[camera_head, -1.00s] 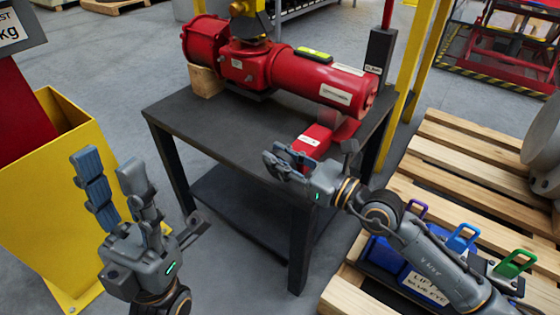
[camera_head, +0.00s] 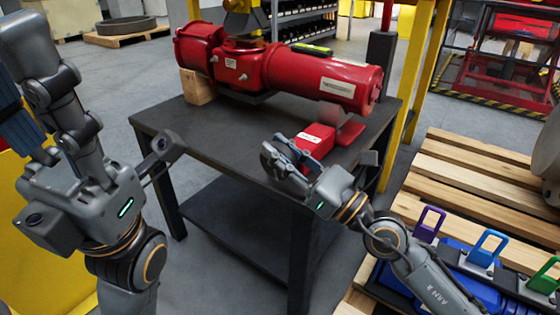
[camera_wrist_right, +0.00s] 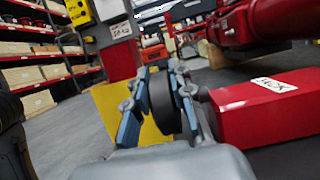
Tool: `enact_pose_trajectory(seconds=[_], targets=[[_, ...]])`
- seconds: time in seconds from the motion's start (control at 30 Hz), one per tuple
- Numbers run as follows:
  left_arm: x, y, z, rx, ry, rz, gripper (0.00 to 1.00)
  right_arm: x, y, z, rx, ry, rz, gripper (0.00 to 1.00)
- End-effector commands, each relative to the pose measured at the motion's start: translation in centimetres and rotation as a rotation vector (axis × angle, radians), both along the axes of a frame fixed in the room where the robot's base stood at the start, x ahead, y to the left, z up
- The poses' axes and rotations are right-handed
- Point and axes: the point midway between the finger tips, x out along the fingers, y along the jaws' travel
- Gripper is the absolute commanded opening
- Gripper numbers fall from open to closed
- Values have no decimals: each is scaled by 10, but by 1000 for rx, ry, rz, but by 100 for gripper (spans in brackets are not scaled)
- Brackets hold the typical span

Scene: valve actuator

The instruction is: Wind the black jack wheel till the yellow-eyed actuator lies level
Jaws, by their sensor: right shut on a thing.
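My right gripper (camera_head: 280,160) is at the jack's near left side, shut on the black jack wheel. The dark wheel (camera_wrist_right: 160,102) shows between the fingers in the right wrist view, beside the labelled red jack body (camera_wrist_right: 265,108). My left gripper (camera_head: 14,75) is raised, empty and open, partly cut off.
A wooden block (camera_head: 197,87) sits under the actuator's left end. The black table (camera_head: 225,133) has bare room at its front left. A wooden pallet (camera_head: 468,178) with colored-handled items (camera_head: 487,247) stands at the right. A yellow post (camera_head: 418,75) rises behind the table.

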Motion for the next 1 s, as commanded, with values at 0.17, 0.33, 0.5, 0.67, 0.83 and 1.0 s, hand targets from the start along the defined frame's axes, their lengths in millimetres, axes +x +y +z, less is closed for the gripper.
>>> enact_pose_trajectory(seconds=[0.17,0.33,0.5,0.67,0.83,1.0], targets=[[-1,0,1,0,-2,0,40,0,-1,3,5,-5,-1,0],[0,0,1,0,-2,0,40,0,-1,3,5,-4,-1,28],[-1,0,1,0,-2,0,40,0,-1,2,3,-3,-1,45],[0,0,1,0,-2,0,40,0,0,1,2,-1,-1,45],[0,0,0,0,-1,0,40,-2,-2,-1,1,-1,1,45],[0,0,0,0,-1,0,40,-7,-9,-4,-1,-3,3,45]])
